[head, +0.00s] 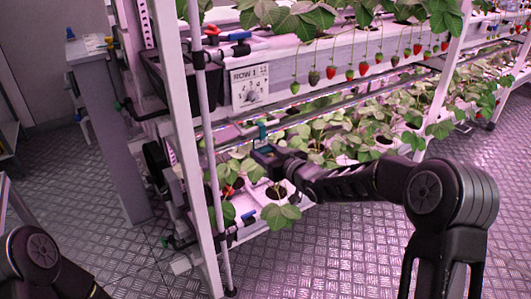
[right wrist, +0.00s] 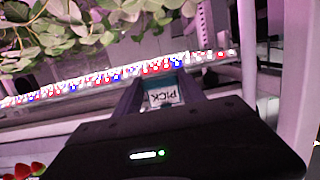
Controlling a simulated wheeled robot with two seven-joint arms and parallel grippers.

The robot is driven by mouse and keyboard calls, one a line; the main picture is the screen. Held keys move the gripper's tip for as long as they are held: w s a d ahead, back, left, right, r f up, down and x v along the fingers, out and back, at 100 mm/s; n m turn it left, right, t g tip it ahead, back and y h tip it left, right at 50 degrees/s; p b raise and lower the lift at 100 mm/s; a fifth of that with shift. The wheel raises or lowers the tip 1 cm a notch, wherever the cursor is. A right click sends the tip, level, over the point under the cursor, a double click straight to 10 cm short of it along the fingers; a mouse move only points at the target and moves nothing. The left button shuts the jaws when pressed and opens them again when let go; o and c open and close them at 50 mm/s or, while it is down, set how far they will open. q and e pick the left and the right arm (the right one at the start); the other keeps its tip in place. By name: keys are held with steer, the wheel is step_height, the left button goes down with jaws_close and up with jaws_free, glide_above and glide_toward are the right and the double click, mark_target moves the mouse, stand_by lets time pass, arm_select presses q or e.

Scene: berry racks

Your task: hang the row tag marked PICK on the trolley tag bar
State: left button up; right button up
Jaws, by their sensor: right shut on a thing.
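The row tag (right wrist: 160,96), with a white face marked PICK and a teal edge, sits between the two fingers of my right gripper (right wrist: 164,92) in the right wrist view. The lettering appears upside down there. In the head view my right gripper (head: 266,152) is shut on the tag in front of the lower rack level, and a teal part of the tag (head: 262,130) shows above the fingers. My left arm shows only at the bottom left corner; its gripper is out of view. I cannot make out the trolley tag bar in either view.
A berry rack with white posts (head: 182,140) fills the middle, with strawberries hanging above and leafy plants below. A ROW 1 sign (head: 250,87) is on its end. A grey cabinet (head: 108,130) stands left. The metal floor (head: 340,250) is clear in front.

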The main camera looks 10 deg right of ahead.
steer(key=shift+r, duration=0.2)
steer(key=shift+r+p, duration=0.6)
steer(key=shift+r, duration=0.25)
steer(key=shift+s, duration=0.1)
steer(key=f+v, duration=0.1)
steer(key=v, duration=0.5)
steer(key=shift+s+d, duration=0.2)
steer(key=shift+s, duration=0.25)
stand_by(0.4)
steer(key=s+d+r+m+t+h+p, duration=0.1)
steer(key=s+r+m+h+p, duration=0.3)
steer(key=r+p, duration=0.5)
steer(key=s+h+p, duration=0.2)
steer(key=s+p, duration=0.1)
steer(key=p, duration=0.7)
steer(key=shift+d, duration=0.2)
